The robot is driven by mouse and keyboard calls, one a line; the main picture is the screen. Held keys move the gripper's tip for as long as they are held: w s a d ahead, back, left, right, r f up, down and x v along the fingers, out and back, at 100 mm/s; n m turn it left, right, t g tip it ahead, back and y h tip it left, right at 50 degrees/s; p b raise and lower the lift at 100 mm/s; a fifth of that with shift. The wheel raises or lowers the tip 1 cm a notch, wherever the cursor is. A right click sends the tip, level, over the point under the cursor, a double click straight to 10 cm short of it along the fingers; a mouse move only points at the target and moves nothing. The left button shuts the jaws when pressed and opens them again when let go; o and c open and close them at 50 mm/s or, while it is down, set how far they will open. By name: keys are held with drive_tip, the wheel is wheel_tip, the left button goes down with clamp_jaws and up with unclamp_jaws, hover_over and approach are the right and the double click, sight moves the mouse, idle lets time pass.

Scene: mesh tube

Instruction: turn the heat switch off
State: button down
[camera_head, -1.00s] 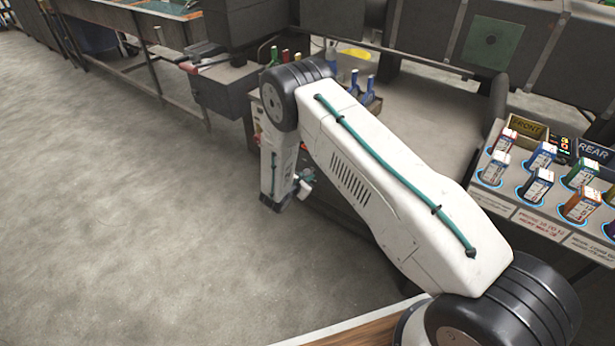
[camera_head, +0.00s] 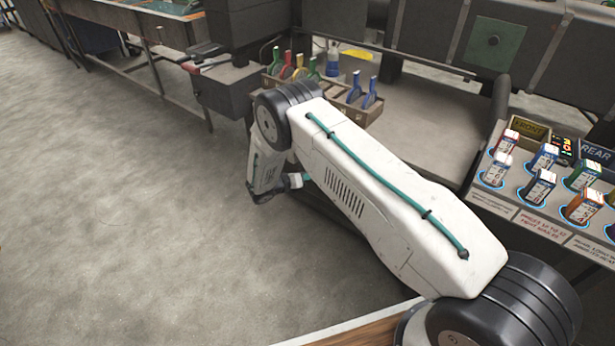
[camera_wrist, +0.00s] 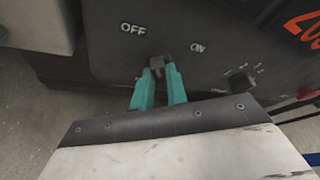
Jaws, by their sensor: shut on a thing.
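The heat switch (camera_wrist: 159,61) is a small black knob on a dark panel in the wrist view. The word OFF stands at its upper left and ON at its upper right. My gripper (camera_wrist: 160,72) has teal fingers, one on each side of the knob, and is shut on it. The fingers hide the lower part of the knob, and I cannot tell exactly which label it points to. In the head view my arm hides the switch and most of the panel.
A second dark knob (camera_wrist: 240,82) sits to the right on the same panel. Red lettering (camera_wrist: 303,25) is at the panel's upper right. In the head view, a bench (camera_head: 430,130) holds a wooden tool box (camera_head: 352,108), and bare floor (camera_head: 120,210) lies to the left.

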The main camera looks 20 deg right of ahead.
drive_tip(key=shift+w+d+r+n+g+h, duration=0.1)
drive_tip(key=shift+w+n+g+h, duration=0.2)
drive_tip(key=shift+n+h, duration=0.3)
drive_tip(key=shift+r, duration=0.1)
drive_tip(key=c, duration=1.4)
unclamp_jaws()
drive_tip(key=v, duration=0.8)
drive_tip(key=shift+f+n, duration=0.2)
drive_tip(key=shift+n, duration=0.1)
drive_tip(key=shift+s, duration=0.1)
